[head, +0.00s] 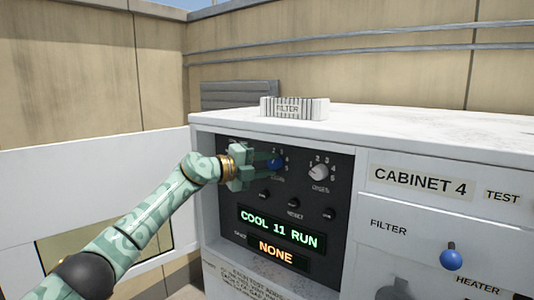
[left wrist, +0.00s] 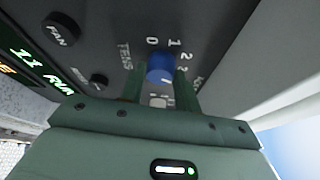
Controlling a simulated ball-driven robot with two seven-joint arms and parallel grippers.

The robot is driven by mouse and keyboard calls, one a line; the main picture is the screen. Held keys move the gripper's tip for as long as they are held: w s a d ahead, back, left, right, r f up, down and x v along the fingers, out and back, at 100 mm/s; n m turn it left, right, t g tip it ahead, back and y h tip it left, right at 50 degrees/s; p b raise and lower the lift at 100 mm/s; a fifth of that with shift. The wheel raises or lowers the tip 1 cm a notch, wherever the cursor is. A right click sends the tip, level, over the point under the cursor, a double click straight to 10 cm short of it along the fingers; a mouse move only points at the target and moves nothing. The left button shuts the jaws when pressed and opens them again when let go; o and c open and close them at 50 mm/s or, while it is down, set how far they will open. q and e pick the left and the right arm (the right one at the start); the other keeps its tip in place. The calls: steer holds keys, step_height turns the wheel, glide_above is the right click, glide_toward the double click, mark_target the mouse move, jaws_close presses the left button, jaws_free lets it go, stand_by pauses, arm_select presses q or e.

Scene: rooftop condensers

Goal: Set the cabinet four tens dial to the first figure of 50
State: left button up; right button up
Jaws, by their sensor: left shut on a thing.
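The cabinet 4 tens dial (head: 275,163) is a blue knob on the dark control panel (head: 228,205), with figures around it. In the left wrist view the same blue dial (left wrist: 160,68) sits between my fingers, with 0, 1 and 2 legible beside the TENS label. Which figure its pointer marks I cannot tell. My left gripper (head: 263,164) is shut on the dial; its fingers hide part of the figures. A green display (head: 279,228) reads COOL 11 RUN. My right gripper is not in view.
The white units dial (head: 318,172) is just right of the tens dial. Small black buttons (head: 295,204) sit below. A blue filter knob (head: 451,257) is on the cabinet's white front at right. A striped filter (head: 294,108) lies on top.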

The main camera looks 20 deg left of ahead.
arm_select(q)
steer(key=shift+a+r+m+g+y+p, duration=0.1)
steer(key=shift+r+m+g+y+p, duration=0.3)
steer(key=shift+m+p, duration=0.8)
steer(key=shift+r+m+y+p, duration=0.2)
steer(key=shift+m+y+p, duration=0.55)
steer(key=shift+m, duration=0.25)
steer(key=m+y, duration=0.1)
steer(key=m, duration=0.1)
steer(key=shift+m+y, duration=0.25)
steer(key=shift+m, duration=0.15)
steer(key=shift+d+m+y, duration=0.2)
steer(key=shift+m+y, duration=0.2)
steer(key=shift+m, duration=0.2)
steer(key=shift+m+y+b, duration=0.4)
steer(key=shift+m+b, duration=0.2)
steer(key=shift+b, duration=0.25)
steer(key=m+y+b, duration=0.1)
steer(key=m+b, duration=0.1)
steer(key=b, duration=0.1)
steer(key=shift+d+t, duration=0.15)
steer(key=shift+t, duration=0.15)
steer(key=shift+s+r+m+y+b, duration=0.1)
steer(key=shift+m+y+b, duration=0.45)
steer(key=shift+b, duration=0.45)
